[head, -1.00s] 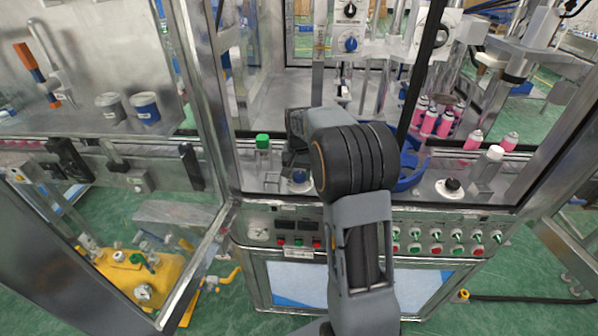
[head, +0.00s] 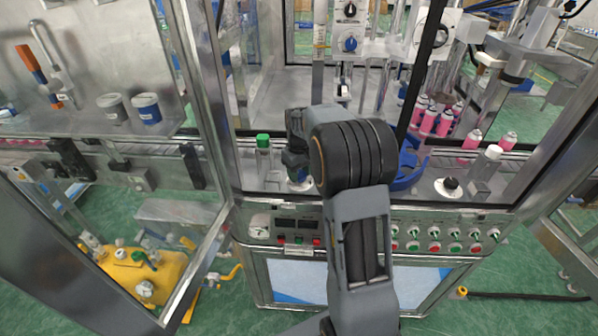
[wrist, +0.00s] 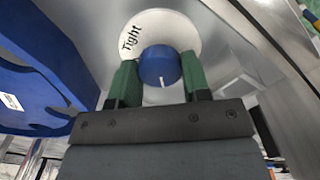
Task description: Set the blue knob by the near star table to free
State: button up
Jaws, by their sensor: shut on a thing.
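The blue knob (wrist: 158,66) sits on a round white dial plate (wrist: 180,25) in the wrist view. The word "Tight" shows on the plate's left side; no other word is readable. A short white mark on the knob points toward my gripper's body. My gripper (wrist: 158,78) has its green fingers on both sides of the knob and is shut on it. In the head view my gripper (head: 298,165) is down at the bench's front edge, hiding the knob; part of the white plate (head: 300,186) shows below. The blue star table (head: 408,175) is right of my arm, partly hidden.
A green-capped bottle (head: 263,155) stands just left of my gripper. A black knob (head: 451,183) on a white plate lies to the right, and another blue knob (head: 350,44) is higher at the back. Pink cans (head: 444,122) and metal frame posts stand around.

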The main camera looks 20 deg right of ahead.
aim_at(300, 174)
jog(key=shift+w+r+n, duration=0.1)
jog(key=shift+r+n, duration=0.05)
jog(key=shift+n, duration=0.35)
jog(key=o, duration=0.9)
notch_tip(300, 174, up, 14)
jog(key=shift+f, duration=0.2)
dwell(0.6)
